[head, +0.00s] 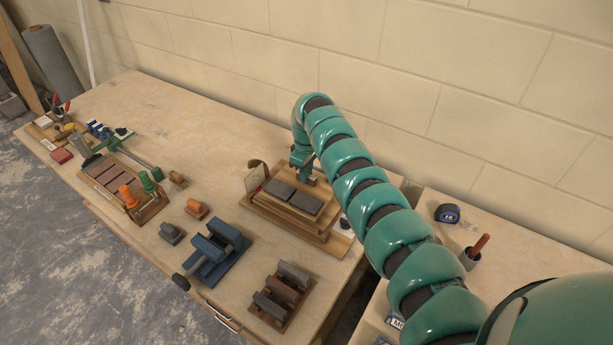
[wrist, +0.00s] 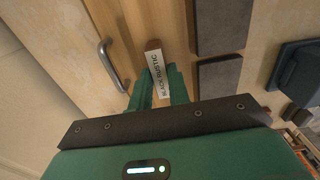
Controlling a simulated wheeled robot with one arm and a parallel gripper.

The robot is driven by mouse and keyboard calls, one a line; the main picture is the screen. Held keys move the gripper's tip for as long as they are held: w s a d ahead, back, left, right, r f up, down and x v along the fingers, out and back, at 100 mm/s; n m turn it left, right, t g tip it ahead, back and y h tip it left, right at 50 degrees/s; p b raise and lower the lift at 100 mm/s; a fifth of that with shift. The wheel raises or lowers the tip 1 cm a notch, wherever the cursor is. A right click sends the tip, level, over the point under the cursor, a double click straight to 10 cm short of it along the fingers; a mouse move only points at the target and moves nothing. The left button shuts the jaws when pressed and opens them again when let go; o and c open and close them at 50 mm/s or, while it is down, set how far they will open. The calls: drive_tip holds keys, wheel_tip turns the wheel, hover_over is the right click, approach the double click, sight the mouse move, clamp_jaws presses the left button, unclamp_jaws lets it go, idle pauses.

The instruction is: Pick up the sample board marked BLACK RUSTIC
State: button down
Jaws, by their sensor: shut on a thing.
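The sample board marked BLACK RUSTIC (head: 286,209) is wooden and carries two dark grey slabs. In the head view it lies on top of a stack of wooden boards near the wall side of the bench. Its white label (wrist: 157,75) reads BLACK RUSTIC in the wrist view, between the green fingers. My gripper (head: 308,176) reaches down at the far edge of the board and is shut on it. It also shows in the wrist view (wrist: 158,82). The exact contact is partly hidden by the fingers and label.
A tray with reddish slabs (head: 112,180) lies left. A tape measure (head: 447,213) and a cup (head: 470,257) stand on the right bench. The wall is close behind.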

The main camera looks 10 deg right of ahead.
sight(305, 187)
drive_tip(key=shift+s+a+r+b, duration=0.25)
drive_tip(key=shift+s+r, duration=0.35)
drive_tip(key=shift+r, duration=0.1)
drive_tip(key=shift+s+a+r+b, duration=0.2)
drive_tip(key=shift+s+r, duration=0.4)
drive_tip(key=shift+r, duration=0.05)
drive_tip(key=shift+s+a+r, duration=0.1)
drive_tip(key=shift+s+r, duration=0.45)
drive_tip(key=shift+r, duration=0.2)
drive_tip(key=shift+s+a+r, duration=0.1)
drive_tip(key=shift+s+r, duration=0.4)
drive_tip(key=shift+r, duration=0.2)
drive_tip(key=shift+s+a+r, duration=0.2)
drive_tip(key=shift+s+r, duration=0.05)
drive_tip(key=shift+s, duration=0.35)
drive_tip(key=shift+s+a+r, duration=0.2)
drive_tip(key=shift+s+r, duration=0.05)
drive_tip(key=shift+s, duration=0.35)
drive_tip(key=s+a+r+p, duration=0.2)
drive_tip(key=s+p, duration=0.4)
drive_tip(key=p, duration=0.5)
drive_tip(key=shift+s+r, duration=0.15)
drive_tip(key=shift+r, duration=0.3)
